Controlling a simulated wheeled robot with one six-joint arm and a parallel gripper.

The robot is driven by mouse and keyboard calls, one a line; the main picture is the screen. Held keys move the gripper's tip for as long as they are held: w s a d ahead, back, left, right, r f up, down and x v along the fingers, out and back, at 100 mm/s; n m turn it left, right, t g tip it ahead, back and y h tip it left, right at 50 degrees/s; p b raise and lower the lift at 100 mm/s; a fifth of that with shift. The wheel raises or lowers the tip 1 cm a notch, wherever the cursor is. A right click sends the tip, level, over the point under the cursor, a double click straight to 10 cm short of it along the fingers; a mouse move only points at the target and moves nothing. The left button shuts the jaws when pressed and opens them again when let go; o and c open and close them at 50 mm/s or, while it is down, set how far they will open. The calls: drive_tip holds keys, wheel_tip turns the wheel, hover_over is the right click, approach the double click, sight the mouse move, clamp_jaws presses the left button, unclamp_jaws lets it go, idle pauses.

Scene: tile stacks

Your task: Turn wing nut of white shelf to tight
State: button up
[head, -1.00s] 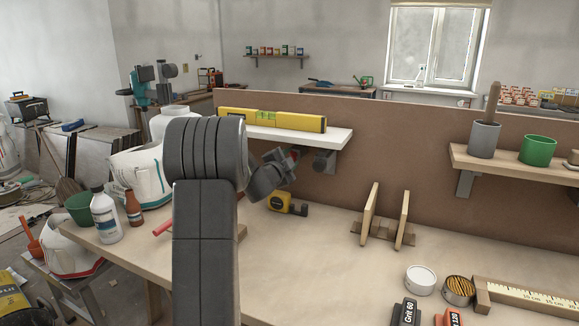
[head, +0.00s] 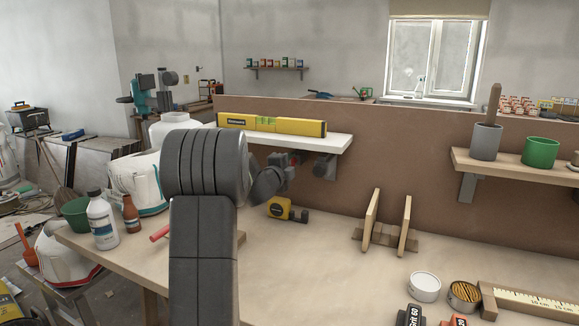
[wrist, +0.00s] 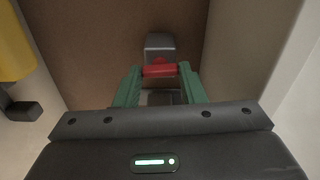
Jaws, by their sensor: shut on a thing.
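The white shelf (head: 338,145) is fixed to the brown panel and carries a yellow spirit level (head: 272,124). A grey bracket (head: 325,166) is under it. The red wing nut (wrist: 160,71) shows in the wrist view in front of a grey block (wrist: 160,47). My gripper (wrist: 159,74) has its green fingers on either side of the wing nut and is shut on it. In the head view my gripper (head: 291,164) is under the shelf, beside the bracket, partly hidden by my arm. The pale shelf underside (wrist: 285,60) fills the wrist view's right side.
Bottles (head: 103,220) stand at the left. The bench's middle is clear.

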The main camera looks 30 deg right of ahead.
drive_tip(key=o, duration=1)
drive_tip(key=v, duration=1.4)
drive_tip(key=shift+d+b, duration=0.1)
drive_tip(key=shift+b, duration=0.3)
drive_tip(key=shift+d, duration=0.1)
drive_tip(key=p+x, duration=0.1)
drive_tip(key=x, duration=1.2)
drive_tip(key=shift+w+d, duration=0.2)
drive_tip(key=shift+w, duration=0.1)
drive_tip(key=shift+s, duration=0.1)
